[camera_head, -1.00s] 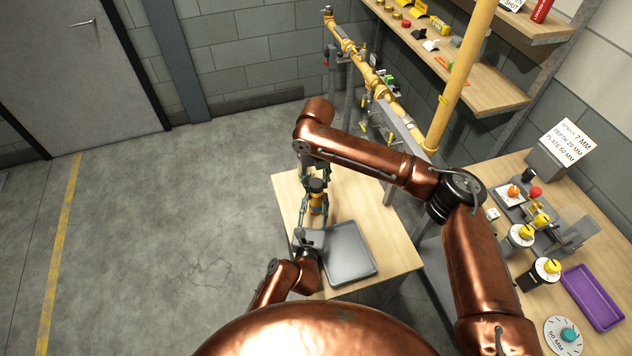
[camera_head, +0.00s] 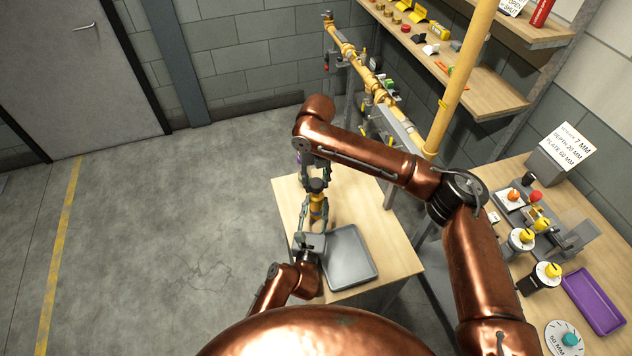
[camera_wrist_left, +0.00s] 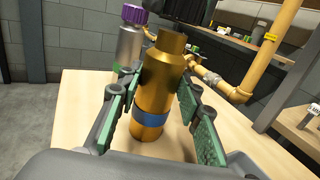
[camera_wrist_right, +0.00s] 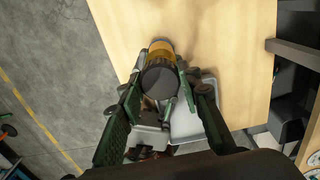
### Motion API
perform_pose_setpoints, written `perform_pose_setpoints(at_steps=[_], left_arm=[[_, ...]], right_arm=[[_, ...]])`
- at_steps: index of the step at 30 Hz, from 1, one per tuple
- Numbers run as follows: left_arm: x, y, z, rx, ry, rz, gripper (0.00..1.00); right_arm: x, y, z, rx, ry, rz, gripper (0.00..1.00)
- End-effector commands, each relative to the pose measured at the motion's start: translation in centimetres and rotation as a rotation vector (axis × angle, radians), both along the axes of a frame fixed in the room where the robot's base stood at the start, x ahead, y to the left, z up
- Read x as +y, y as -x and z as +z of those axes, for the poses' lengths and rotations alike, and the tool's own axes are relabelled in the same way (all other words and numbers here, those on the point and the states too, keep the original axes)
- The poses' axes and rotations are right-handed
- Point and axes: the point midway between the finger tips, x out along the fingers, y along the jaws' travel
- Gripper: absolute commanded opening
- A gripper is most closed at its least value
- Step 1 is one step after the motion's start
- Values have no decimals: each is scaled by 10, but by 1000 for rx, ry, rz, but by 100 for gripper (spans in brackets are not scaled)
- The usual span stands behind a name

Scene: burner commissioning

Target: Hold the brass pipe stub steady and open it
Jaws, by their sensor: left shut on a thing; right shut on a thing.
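The brass pipe stub (camera_head: 317,208) is upright over the small wooden table. In the left wrist view it is a brass cylinder (camera_wrist_left: 150,115) with a narrower neck and a blue band. My left gripper (camera_head: 313,232) is shut on its body, one finger each side. My right gripper (camera_head: 315,172) comes from above and is shut on the dark round top piece (camera_wrist_right: 158,80), with brass showing behind it in the right wrist view. I cannot tell whether this top piece still touches the neck.
A grey tray (camera_head: 352,272) lies beside my left gripper on the wooden table (camera_head: 385,240). A grey bottle with a purple cap (camera_wrist_left: 133,15) stands behind the stub. Yellow pipework (camera_head: 375,88) runs behind. The right bench holds gauges and a purple tray (camera_head: 592,300).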

Motion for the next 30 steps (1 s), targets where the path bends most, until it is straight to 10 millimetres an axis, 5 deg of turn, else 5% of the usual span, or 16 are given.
perform_pose_setpoints(at_steps=[12, 18, 19, 30], left_arm=[[1, 1, -4, 7, -2, 1, 0], [1, 1, -4, 6, -2, 1, 0], [1, 1, -4, 6, -2, 2, 34], [0, 0, -1, 2, 0, 1, 53]], right_arm=[[0, 0, 38, 0, 0, -1, 3], [0, 0, 39, 1, 0, -1, 3], [0, 0, 39, 0, 0, -1, 3], [0, 0, 39, 0, 0, 0, 3]])
